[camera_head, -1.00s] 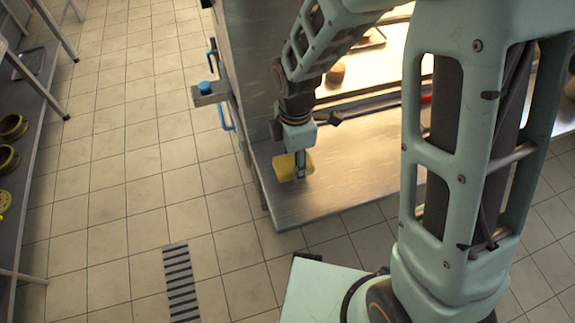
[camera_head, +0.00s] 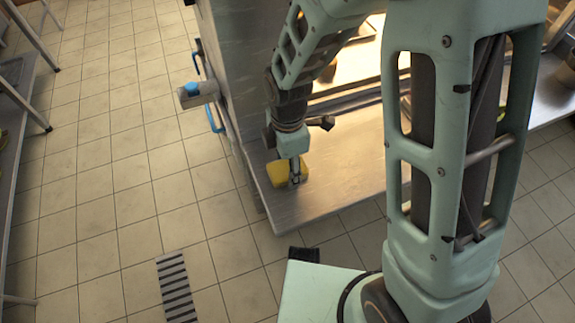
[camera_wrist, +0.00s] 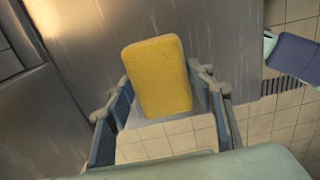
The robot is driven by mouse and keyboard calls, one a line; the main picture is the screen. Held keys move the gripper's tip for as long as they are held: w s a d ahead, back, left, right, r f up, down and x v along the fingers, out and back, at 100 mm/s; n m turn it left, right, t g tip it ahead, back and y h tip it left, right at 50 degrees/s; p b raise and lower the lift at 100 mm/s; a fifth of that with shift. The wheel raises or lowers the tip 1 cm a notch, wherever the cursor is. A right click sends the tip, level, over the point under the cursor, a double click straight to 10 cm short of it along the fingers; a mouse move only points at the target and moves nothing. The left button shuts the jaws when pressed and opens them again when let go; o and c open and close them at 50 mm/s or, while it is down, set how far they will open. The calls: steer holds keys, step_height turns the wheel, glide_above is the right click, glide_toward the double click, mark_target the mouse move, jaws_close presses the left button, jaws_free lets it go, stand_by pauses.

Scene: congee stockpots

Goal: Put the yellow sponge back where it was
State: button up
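The yellow sponge (camera_head: 287,178) is at my gripper (camera_head: 297,178), over the near end of the steel counter (camera_head: 325,200) in the head view. In the wrist view the sponge (camera_wrist: 158,75) stands lengthwise between the tips of my gripper's two fingers (camera_wrist: 160,100), which seem to press on its sides. Floor tiles show between the fingers below it, so it looks held clear of the surface. My gripper hides part of the sponge in the head view. I cannot tell its exact height above the counter.
A tall steel panel (camera_head: 240,50) stands left of the counter, with a blue handle (camera_head: 213,112) and a blue-topped grey piece (camera_head: 197,94) sticking out. Open tiled floor (camera_head: 110,190) lies to the left, with a drain grate (camera_head: 176,288). A shelf (camera_head: 15,140) runs along the left edge.

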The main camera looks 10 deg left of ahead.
mark_target(287, 167)
steer(key=shift+o, duration=1.3)
steer(key=shift+r, duration=0.1)
step_height(287, 167, up, 12)
steer(key=p, duration=0.3)
steer(key=shift+p, duration=0.3)
